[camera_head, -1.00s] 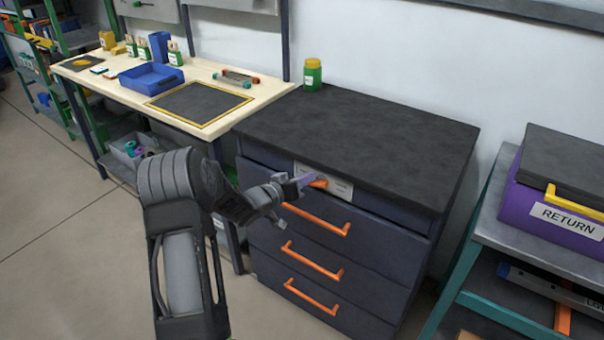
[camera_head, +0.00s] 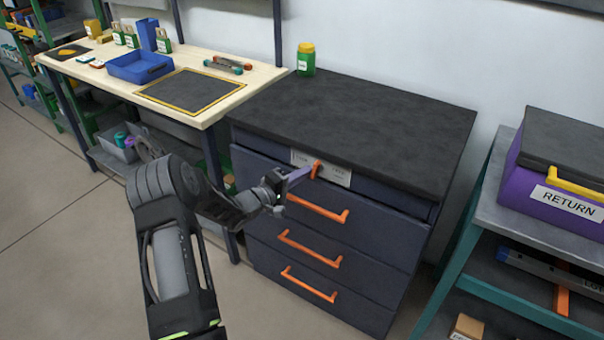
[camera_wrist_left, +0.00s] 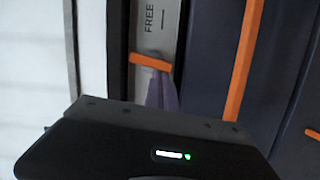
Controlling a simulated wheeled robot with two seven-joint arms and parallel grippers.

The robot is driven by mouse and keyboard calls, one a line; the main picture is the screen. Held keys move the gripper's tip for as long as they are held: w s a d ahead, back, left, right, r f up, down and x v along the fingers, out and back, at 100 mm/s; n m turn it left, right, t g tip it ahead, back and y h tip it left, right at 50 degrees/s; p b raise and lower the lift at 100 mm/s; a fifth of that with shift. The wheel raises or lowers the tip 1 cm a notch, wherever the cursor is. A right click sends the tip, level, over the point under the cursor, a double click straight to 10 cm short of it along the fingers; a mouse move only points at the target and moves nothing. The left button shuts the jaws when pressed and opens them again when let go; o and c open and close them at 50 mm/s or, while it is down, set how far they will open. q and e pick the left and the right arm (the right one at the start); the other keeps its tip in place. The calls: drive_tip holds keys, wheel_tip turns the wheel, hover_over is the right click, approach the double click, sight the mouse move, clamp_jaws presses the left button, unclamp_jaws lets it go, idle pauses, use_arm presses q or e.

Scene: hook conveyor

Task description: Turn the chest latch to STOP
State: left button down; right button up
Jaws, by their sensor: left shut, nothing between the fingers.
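The dark chest (camera_head: 360,118) has an orange latch (camera_head: 316,168) on a pale label plate (camera_head: 337,176), high on its front. The latch stands roughly upright in the head view. In the wrist view the latch (camera_wrist_left: 150,62) lies across the plate (camera_wrist_left: 152,35), where the word FREE is readable; the rest of the lettering is hidden or too small. My left gripper (camera_head: 302,173) is shut and empty, its purple fingers close beside the latch. In the wrist view the fingertips (camera_wrist_left: 160,92) reach the latch's edge; I cannot tell whether they touch. My right gripper is not in view.
Below the plate are orange drawer handles (camera_head: 318,210). A green jar with a yellow lid (camera_head: 306,60) stands on the chest top. A wooden bench (camera_head: 218,113) is at left, and a purple RETURN box (camera_head: 560,200) on a shelf at right.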

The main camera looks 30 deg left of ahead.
use_arm(q)
drive_tip(key=shift+d+f+n+b, duration=0.1)
drive_tip(key=shift+f+n+b, duration=0.2)
drive_tip(key=shift+n, duration=0.1)
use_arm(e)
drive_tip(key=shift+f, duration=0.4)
